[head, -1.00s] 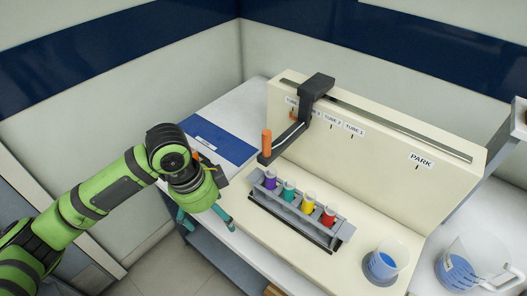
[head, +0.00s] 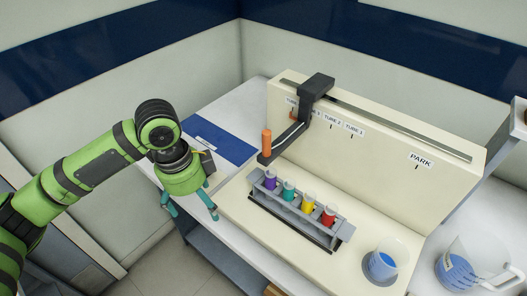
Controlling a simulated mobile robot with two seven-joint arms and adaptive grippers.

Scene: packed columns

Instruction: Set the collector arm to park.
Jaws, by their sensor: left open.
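The dark collector arm (head: 315,88) sits on the slotted rail (head: 385,122) of the cream panel, near the left end by the tube labels. Its lower link reaches forward and carries an upright orange handle (head: 266,142). The PARK label (head: 421,160) is at the right part of the panel, well away from the arm. A grey rack (head: 296,215) holds tubes with purple, teal, yellow and red contents. My left gripper (head: 194,216) is open and empty, left of the rack and apart from the handle, with its fingers pointing down. My right gripper is not in view.
A blue and white binder or booklet (head: 218,142) lies on the table behind my left gripper. The cream base left of the rack is clear.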

